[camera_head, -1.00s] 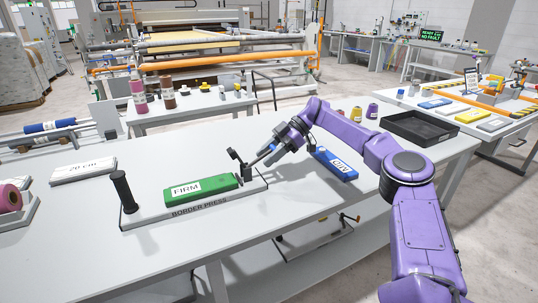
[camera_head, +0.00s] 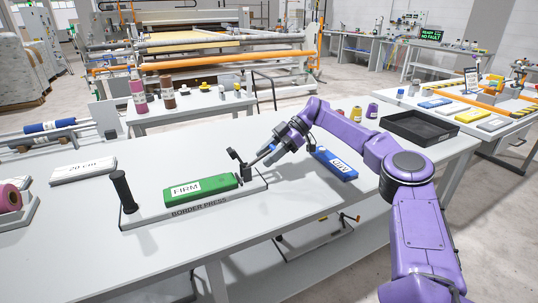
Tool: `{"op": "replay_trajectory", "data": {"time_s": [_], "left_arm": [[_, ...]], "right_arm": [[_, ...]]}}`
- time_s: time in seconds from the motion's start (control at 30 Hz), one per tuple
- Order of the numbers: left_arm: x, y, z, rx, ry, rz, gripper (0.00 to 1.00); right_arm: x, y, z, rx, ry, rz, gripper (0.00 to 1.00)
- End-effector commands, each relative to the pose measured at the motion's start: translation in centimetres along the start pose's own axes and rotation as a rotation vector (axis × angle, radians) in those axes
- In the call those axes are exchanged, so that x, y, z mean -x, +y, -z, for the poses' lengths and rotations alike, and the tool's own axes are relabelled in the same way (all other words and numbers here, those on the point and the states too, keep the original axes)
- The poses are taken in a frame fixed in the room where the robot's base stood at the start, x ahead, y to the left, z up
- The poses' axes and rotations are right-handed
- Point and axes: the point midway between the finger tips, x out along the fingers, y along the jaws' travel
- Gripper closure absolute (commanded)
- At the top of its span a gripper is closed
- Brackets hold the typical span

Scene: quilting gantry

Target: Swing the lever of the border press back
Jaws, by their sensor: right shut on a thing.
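The border press (camera_head: 200,212) is a low grey base on the white table, with its name on the front edge. A green block marked FIRM (camera_head: 200,188) lies on it, and a black upright post (camera_head: 123,192) stands at its left end. My right gripper (camera_head: 272,150) is shut on the lever's upper end. The fingers partly hide the lever's tip. My left gripper is not in view.
A blue block with a white label (camera_head: 335,164) lies right of my gripper, beneath my right arm. A black tray (camera_head: 418,128) is at the table's right. A white 20 cm block (camera_head: 83,171) lies at the left. The front of the table (camera_head: 140,262) is clear.

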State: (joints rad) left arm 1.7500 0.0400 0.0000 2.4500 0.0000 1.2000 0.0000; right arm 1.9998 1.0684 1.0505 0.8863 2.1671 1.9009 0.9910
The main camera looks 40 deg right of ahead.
Motion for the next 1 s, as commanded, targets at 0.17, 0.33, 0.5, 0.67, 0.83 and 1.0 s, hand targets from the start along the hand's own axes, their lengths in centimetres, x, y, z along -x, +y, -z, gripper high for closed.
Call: {"op": "replay_trajectory", "data": {"time_s": [0.17,0.33,0.5,0.67,0.83,1.0], "left_arm": [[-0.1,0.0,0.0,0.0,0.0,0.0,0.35],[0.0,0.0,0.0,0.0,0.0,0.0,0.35],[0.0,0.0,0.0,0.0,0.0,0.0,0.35],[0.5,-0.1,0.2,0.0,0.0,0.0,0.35],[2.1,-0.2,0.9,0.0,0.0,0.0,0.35],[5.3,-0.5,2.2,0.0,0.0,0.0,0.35]], "right_arm": [[-0.3,0.0,-0.3,-0.002,-0.006,0.005,0.36],[-0.1,-0.1,-0.2,-0.002,-0.003,0.002,0.36],[1.1,0.0,-0.1,-0.002,-0.003,-0.001,0.36],[4.7,0.2,0.1,-0.003,-0.006,-0.001,0.36],[8.2,0.2,0.3,-0.006,-0.007,0.0,0.36],[9.9,0.2,0.4,-0.009,-0.008,0.007,0.36]]}}
